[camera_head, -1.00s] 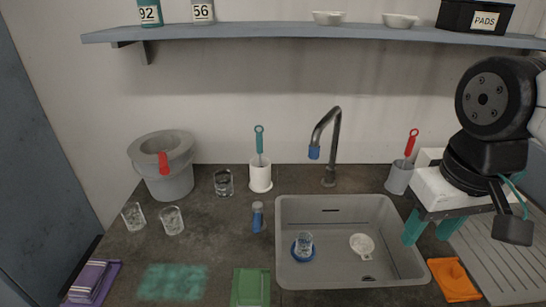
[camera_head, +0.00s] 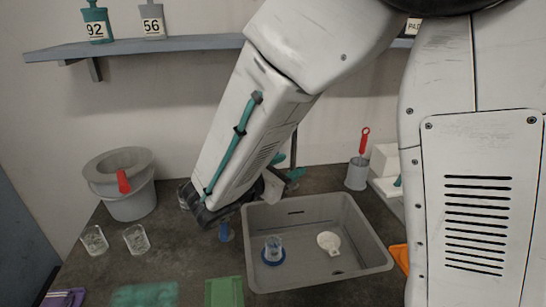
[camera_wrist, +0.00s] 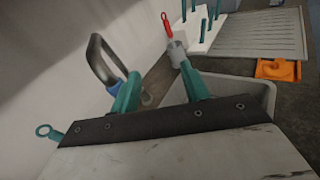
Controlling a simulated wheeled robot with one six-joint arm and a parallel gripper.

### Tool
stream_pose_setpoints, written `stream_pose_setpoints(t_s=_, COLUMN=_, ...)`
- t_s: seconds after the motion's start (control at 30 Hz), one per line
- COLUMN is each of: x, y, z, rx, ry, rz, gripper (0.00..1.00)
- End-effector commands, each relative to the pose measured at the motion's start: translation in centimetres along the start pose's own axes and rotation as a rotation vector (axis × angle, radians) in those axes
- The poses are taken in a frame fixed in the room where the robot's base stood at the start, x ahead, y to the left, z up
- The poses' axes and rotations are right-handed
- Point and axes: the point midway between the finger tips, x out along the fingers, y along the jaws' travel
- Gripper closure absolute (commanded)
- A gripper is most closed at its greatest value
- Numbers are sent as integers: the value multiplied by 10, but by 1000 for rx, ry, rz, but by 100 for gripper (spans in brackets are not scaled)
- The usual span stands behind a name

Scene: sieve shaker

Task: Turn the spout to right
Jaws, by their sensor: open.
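The spout (camera_wrist: 98,58) is a dark curved pipe with a blue tip (camera_wrist: 113,87). In the wrist view it arches at the upper left, beside and partly behind the left teal finger. I cannot tell whether it touches that finger. My gripper (camera_wrist: 160,84) is open, its two teal fingers wide apart with nothing held between them. In the head view my arm covers most of the spout, and the gripper's teal fingers (camera_head: 295,175) show only in part behind the sink's back edge.
The grey sink (camera_head: 378,250) holds a glass (camera_head: 273,246) on a blue disc and a white strainer (camera_head: 329,242). A cup (camera_head: 356,175) with a red-handled tool stands right of the spout. A grey bucket (camera_head: 130,205) and glasses stand left. A shelf (camera_head: 150,47) runs above.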

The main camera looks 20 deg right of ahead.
Motion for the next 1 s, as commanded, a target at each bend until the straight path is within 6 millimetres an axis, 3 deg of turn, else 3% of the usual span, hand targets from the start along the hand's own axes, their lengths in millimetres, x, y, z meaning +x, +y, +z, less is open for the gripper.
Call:
stream_pose_setpoints(t_s=0.1, x=-20, y=31, z=-21, rx=-110, ry=-67, rz=142, gripper=54)
stream_pose_setpoints(t_s=0.3, x=-31, y=53, z=-34, rx=-178, ry=-117, rz=241, gripper=54)
stream_pose_setpoints(t_s=0.7, x=25, y=67, z=-29, rx=-179, ry=-118, rz=241, gripper=54)
stream_pose_setpoints(t_s=1.0, x=41, y=72, z=-27, rx=-178, ry=-117, rz=243, gripper=54)
